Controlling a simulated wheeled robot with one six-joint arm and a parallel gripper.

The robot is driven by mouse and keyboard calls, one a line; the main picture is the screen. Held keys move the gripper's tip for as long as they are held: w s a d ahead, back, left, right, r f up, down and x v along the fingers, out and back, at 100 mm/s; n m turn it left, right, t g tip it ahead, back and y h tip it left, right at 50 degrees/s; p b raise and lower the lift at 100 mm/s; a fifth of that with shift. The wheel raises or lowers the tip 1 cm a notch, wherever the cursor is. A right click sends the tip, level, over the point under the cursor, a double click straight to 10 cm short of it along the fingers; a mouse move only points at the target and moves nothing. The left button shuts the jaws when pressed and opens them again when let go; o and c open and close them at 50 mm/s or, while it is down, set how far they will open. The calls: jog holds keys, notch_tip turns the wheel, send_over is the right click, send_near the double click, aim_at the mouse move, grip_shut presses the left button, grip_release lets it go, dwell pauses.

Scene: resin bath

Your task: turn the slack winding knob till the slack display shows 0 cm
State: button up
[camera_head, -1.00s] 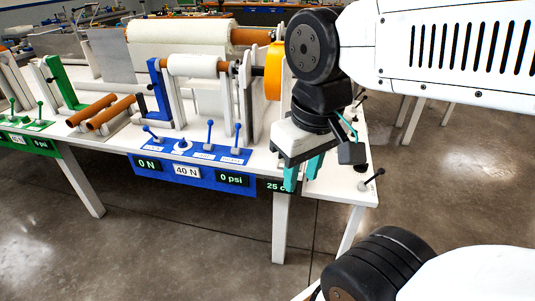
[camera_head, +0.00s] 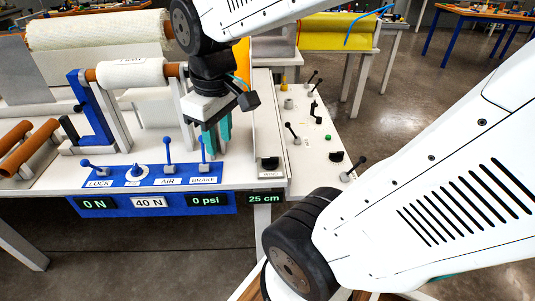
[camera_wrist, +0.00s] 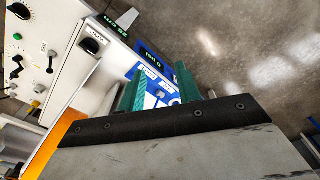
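The slack display (camera_head: 264,197) reads 25 cm in green on the table's front edge, right of the blue panel. Above it sits a black knob (camera_head: 269,163) with a small white label, apparently the slack winding knob. The knob (camera_wrist: 92,46) and slack display (camera_wrist: 118,22) also show at upper left in the wrist view. My gripper (camera_head: 216,136) has teal fingers pointing down, behind the brake lever and left of the knob, not touching the knob. In the wrist view the fingers (camera_wrist: 160,82) are apart with nothing between them.
The blue panel (camera_head: 150,203) carries several levers, a dial and displays of 0 N, 40 N and 0 psi. More levers and black knobs stand on the white table to the right (camera_head: 313,135).

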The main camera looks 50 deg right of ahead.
jog(key=w+d+f+n, duration=0.2)
jog(key=w+d+f, duration=0.45)
jog(key=d, duration=0.45)
jog(key=n+g, duration=0.1)
jog(key=n, duration=0.3)
send_near(270, 161)
jog(key=shift+w+d+r, duration=0.1)
jog(key=shift+w+d, duration=0.1)
jog(key=shift+d+f, duration=0.15)
jog(key=shift+f, duration=0.15)
notch_tip(270, 161, down, 7)
jog(key=shift+f, duration=0.2)
grip_shut()
